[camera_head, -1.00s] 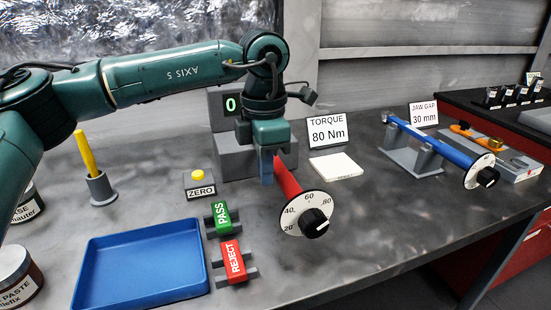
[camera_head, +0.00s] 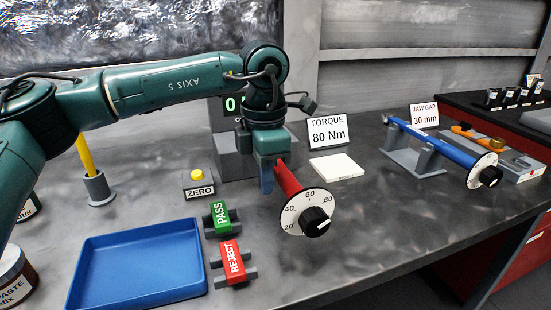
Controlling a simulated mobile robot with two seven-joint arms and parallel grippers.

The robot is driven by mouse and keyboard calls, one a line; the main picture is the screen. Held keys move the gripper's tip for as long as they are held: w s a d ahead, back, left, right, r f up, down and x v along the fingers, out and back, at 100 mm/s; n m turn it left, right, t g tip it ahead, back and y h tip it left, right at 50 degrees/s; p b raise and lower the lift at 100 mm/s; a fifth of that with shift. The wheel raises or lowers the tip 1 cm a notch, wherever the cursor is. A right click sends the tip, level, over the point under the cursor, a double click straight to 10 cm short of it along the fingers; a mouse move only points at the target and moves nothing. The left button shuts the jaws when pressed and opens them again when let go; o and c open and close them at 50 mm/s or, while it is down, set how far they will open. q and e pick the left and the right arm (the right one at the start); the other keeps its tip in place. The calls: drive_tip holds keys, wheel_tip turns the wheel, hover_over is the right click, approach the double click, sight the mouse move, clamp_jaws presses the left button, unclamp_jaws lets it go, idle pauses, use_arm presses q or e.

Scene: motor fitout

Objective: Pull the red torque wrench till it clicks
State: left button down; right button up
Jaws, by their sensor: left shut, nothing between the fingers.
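The red torque wrench (camera_head: 287,180) points toward me over the bench, with a round white dial (camera_head: 293,216) and black knob at its near end. Its far end is hidden behind my left arm. My left gripper (camera_head: 266,186) points down with shut, empty fingers just left of the red handle; I cannot tell whether they touch it. A digital display (camera_head: 231,104) behind my arm shows a green 0, partly hidden. A sign (camera_head: 327,131) reads TORQUE 80 Nm. My right gripper is not in view.
In front are a blue tray (camera_head: 137,297), a green PASS block (camera_head: 219,214), a red REJECT block (camera_head: 233,261) and a yellow ZERO button (camera_head: 197,175). A blue wrench (camera_head: 440,146) lies on a grey stand at right. The bench right of the dial is clear.

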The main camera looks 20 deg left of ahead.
sight(287, 175)
use_arm(q)
drive_tip(key=shift+w+d+p, duration=0.35)
drive_tip(key=shift+w+d, duration=0.25)
drive_tip(key=shift+d, duration=0.25)
drive_tip(key=shift+w+d+p, duration=0.35)
drive_tip(key=shift+w+d, duration=0.2)
drive_tip(key=shift+d, duration=0.25)
idle(1.2)
drive_tip(key=shift+w+d+p, duration=0.95)
drive_tip(key=shift+w+d, duration=0.35)
drive_tip(key=shift+d, duration=0.3)
idle(1.6)
drive_tip(key=s+a+b, duration=0.3)
drive_tip(key=s+a, duration=0.2)
drive_tip(key=a, duration=0.1)
drive_tip(key=shift+a, duration=0.2)
idle(1.1)
